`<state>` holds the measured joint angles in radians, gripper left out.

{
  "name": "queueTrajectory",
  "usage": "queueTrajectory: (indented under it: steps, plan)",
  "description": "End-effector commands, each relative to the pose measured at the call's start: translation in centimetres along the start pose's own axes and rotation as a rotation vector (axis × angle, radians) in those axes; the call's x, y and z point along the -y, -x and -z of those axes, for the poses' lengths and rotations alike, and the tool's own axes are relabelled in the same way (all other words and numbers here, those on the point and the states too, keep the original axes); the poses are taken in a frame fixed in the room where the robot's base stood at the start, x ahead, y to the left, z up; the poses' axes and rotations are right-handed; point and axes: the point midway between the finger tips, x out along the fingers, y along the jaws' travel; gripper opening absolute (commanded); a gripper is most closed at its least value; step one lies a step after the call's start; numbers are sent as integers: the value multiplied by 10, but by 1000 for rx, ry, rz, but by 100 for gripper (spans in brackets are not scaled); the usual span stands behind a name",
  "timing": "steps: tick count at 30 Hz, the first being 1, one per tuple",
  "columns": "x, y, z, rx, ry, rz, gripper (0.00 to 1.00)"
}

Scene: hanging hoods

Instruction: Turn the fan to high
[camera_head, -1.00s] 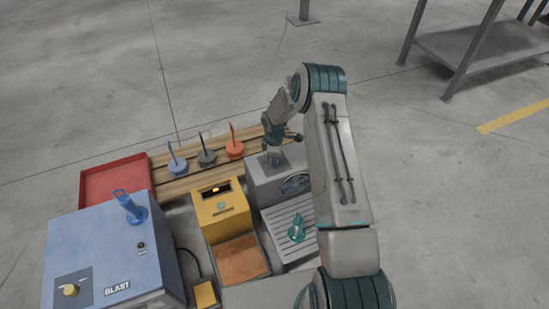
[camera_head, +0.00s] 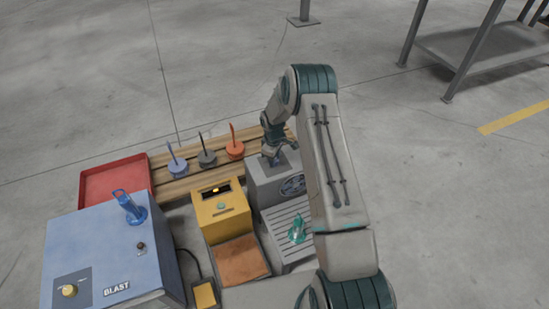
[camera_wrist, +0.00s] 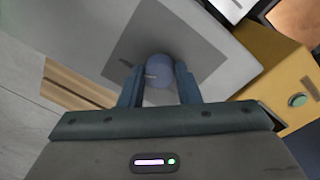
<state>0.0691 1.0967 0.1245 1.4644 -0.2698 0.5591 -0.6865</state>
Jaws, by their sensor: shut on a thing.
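The fan unit is a grey box with a round dark fan grille (camera_head: 292,186) on its front, in the middle of the head view. In the wrist view a round blue-grey knob (camera_wrist: 158,70) stands on a darker grey panel on the box's top (camera_wrist: 215,50). A short pale mark on the knob points toward the picture's left. My gripper (camera_head: 271,158) points down at the top of the box. In the wrist view my gripper (camera_wrist: 159,84) has one finger on each side of the knob and is shut on it. In the head view my gripper hides the knob.
A slatted grey tray (camera_head: 285,225) with a teal object (camera_head: 297,228) lies before the fan box. A yellow box (camera_head: 222,211) stands close on its left. Handled discs sit on wooden planks (camera_head: 185,186) behind. A blue BLAST box (camera_head: 100,250) and red tray (camera_head: 115,185) are left.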

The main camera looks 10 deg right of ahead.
Motion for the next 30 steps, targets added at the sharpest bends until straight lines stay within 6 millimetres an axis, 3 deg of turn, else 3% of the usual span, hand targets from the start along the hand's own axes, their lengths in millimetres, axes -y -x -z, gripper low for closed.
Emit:
queueTrajectory:
  steps: [6,7,9,20,23,30]
  plan:
    - [0,0,0,-1,-1,0,7]
    - [0,0,0,-1,-1,0,35]
    - [0,0,0,-1,0,0,51]
    - [-1,6,0,-1,0,-1,51]
    - [-1,21,0,-2,0,-2,51]
    - [-1,76,0,-2,0,-3,51]
